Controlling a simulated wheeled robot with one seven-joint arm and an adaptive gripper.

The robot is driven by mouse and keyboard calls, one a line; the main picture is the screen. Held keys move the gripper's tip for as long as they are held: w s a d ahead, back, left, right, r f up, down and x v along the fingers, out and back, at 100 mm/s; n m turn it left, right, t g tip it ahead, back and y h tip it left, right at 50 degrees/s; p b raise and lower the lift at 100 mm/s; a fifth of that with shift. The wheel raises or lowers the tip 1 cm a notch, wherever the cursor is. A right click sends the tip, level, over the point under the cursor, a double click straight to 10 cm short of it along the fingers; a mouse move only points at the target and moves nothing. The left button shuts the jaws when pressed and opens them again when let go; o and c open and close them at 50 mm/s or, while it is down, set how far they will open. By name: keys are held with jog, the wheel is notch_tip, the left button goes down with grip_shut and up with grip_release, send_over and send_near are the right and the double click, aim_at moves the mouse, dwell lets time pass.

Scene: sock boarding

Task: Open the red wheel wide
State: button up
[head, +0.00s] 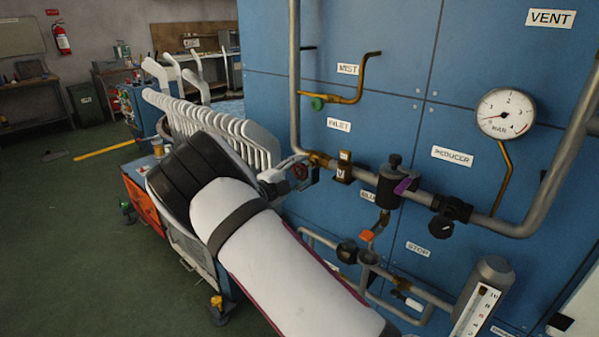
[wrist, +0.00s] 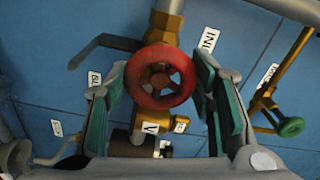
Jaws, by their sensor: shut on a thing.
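The red wheel (head: 301,171) is a small round handwheel on a brass valve, on the pipe below the INLET label. In the wrist view the red wheel (wrist: 160,78) faces me with its spokes and hub clear. My gripper (wrist: 161,68) has one green-padded finger on each side of the rim and is shut on the wheel. How far the valve is turned cannot be told.
A green wheel (head: 317,103) sits on a brass pipe above. A black-knobbed reducer (head: 392,182) and a black valve (head: 449,217) are to the right, below a round gauge (head: 506,113). A grey lever (wrist: 100,46) lies close to the left finger. A cart with white bent boards (head: 215,128) stands left.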

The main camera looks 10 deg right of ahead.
jog(key=shift+f, duration=0.15)
jog(key=o, duration=1.2)
jog(key=shift+c, duration=0.2)
jog(key=v, duration=1.2)
